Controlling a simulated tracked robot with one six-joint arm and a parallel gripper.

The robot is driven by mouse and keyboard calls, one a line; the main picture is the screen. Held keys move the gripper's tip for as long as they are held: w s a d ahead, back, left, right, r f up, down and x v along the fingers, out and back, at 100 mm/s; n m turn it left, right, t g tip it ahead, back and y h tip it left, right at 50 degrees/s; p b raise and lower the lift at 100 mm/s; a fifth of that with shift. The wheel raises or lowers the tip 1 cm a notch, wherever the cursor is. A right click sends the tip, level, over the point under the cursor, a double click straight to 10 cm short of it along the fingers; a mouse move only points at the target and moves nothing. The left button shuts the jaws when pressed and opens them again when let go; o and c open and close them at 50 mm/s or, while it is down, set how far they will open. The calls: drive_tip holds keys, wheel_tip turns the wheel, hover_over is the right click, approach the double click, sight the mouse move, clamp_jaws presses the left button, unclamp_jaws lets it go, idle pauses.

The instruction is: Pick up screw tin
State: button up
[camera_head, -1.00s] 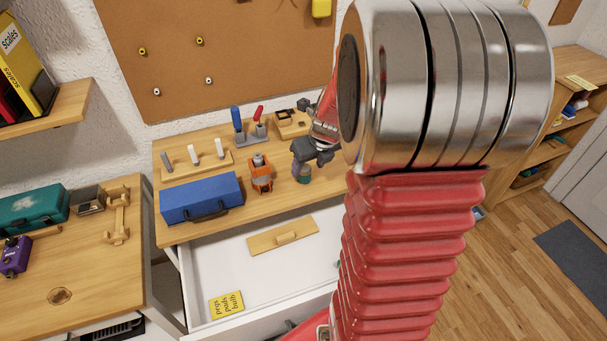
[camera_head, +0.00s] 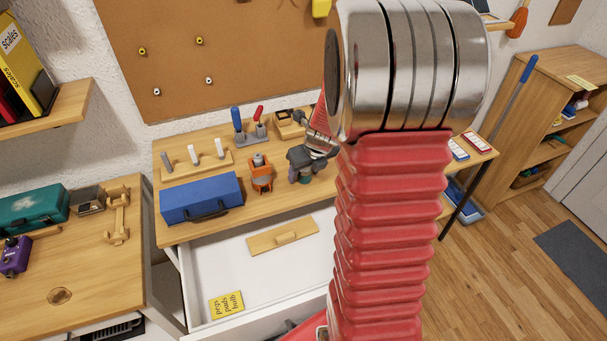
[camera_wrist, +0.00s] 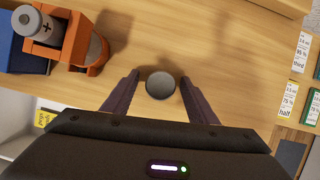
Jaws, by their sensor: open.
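The screw tin, a small round grey tin, shows from above in the wrist view (camera_wrist: 160,86). It stands on the wooden bench top, between the two spread fingers of my gripper (camera_wrist: 160,77). There is a gap on each side, so neither finger appears to touch it. In the head view my gripper (camera_head: 300,163) is low over the bench, right of the orange holder. There it hides most of what is under it, and only a little of a small greenish-grey thing shows below the jaws.
The orange holder (camera_head: 260,173) with a grey cylinder stands close on the left, beside a blue toolbox (camera_head: 200,197). A tool stand (camera_head: 249,132) is behind. In front is an open white drawer (camera_head: 263,268). Labelled cards (camera_wrist: 287,100) lie at the right in the wrist view.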

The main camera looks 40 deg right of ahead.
drive_tip(key=shift+c, duration=0.5)
drive_tip(key=c, duration=1.1)
